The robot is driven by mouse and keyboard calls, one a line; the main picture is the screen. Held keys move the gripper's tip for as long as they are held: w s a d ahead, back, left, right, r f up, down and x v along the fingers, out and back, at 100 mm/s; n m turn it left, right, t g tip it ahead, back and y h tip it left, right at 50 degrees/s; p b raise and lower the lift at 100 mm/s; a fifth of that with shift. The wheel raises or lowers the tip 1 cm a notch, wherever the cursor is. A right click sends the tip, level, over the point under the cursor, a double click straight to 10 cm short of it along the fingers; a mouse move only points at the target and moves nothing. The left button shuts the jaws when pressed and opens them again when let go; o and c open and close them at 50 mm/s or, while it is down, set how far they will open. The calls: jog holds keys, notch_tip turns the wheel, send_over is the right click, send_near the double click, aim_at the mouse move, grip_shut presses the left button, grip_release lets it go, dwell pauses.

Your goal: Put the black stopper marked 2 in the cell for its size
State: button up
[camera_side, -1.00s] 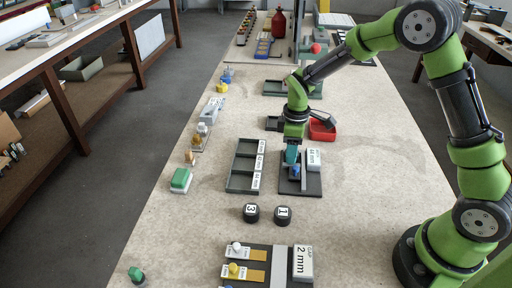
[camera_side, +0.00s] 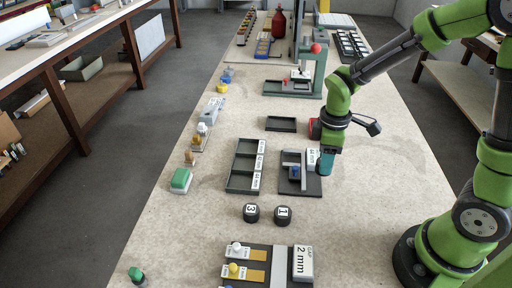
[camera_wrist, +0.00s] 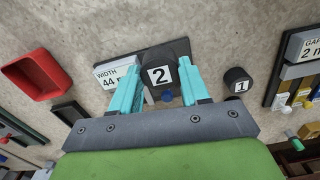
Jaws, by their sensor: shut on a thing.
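My gripper (camera_side: 325,163) has teal fingers and hangs at the right edge of the width fixture. In the wrist view my gripper (camera_wrist: 160,80) is shut on the black stopper marked 2 (camera_wrist: 172,57), its number facing the camera. The side view does not clearly show that stopper. The dark tray with three cells (camera_side: 230,178) lies left of the fixture, with a white label beside each cell; the labels are too small to read surely. The width fixture (camera_side: 300,192) has a grey frame, a blue knob (camera_side: 293,172) and a sign ending in 44 mm.
Black stoppers marked 3 (camera_side: 250,213) and 1 (camera_side: 283,215) stand in front of the tray and fixture. A 2 mm gap gauge (camera_side: 279,270) lies nearest. A red bin (camera_side: 313,127) is partly hidden behind my arm. A green-topped block (camera_side: 181,180) sits left of the tray.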

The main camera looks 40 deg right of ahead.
jog(key=s, duration=0.5)
jog(key=w+a, duration=0.4)
jog(key=a, duration=0.7)
jog(key=w+a, duration=0.1)
jog(key=w, duration=0.3)
jog(key=w+a+f, duration=0.1)
jog(key=w+a, duration=0.1)
jog(key=w, duration=0.3)
jog(key=w+a, duration=0.2)
jog(key=w, duration=0.3)
jog(key=shift+w+a+f, duration=0.15)
jog(key=shift+a, duration=0.05)
jog(key=shift+w+f, duration=0.15)
jog(key=shift+w, duration=0.05)
jog(key=shift+f, duration=1.65)
jog(key=shift+f, duration=0.15)
jog(key=o, duration=1.1)
jog(key=shift+o, duration=0.2)
